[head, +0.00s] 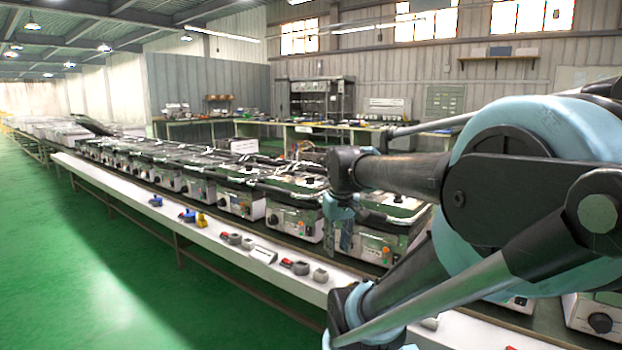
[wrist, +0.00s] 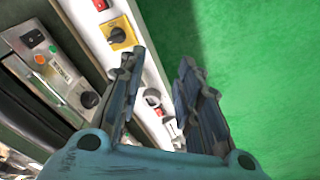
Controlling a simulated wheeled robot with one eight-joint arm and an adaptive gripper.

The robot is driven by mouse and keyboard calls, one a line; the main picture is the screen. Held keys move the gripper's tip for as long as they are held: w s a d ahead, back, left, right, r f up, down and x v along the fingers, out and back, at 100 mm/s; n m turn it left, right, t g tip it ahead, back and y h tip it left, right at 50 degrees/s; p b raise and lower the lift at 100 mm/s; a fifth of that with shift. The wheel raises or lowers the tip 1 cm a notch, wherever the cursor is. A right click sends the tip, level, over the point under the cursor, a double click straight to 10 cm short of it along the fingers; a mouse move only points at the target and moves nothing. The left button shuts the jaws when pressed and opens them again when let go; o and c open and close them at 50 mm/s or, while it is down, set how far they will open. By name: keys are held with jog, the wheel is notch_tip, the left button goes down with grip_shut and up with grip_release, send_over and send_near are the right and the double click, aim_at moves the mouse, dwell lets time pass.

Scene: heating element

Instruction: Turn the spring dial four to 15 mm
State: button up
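My gripper (wrist: 160,70) is open, with two dark blue-grey fingers spread apart in the wrist view. A small round grey dial (wrist: 152,96) shows between the fingers on the white ledge; I see no contact with it. A yellow switch with a black knob (wrist: 118,36) sits beyond the left finger. In the head view my gripper (head: 342,232) hangs by the machine row, partly overlapped by my arm. Several grey dial-like pieces, one here (head: 320,275), stand on the ledge. No numbers or millimetre marks are legible, so I cannot tell which is spring dial four.
The white ledge (head: 175,206) runs along a row of machines (head: 292,222) with front knobs. A black machine knob (wrist: 90,99) is left of the gripper. Red pieces (head: 287,262) and a white box (head: 263,254) stand on the ledge. Green floor (head: 110,280) is clear.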

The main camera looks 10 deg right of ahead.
jog(key=w+r+n, duration=0.3)
jog(key=w+r, duration=0.9)
notch_tip(320, 180, up, 12)
jog(key=n+g, duration=0.2)
jog(key=n, duration=0.8)
send_over(310, 180)
jog(key=f, duration=1.7)
jog(key=shift+w+d, duration=0.3)
grip_shut()
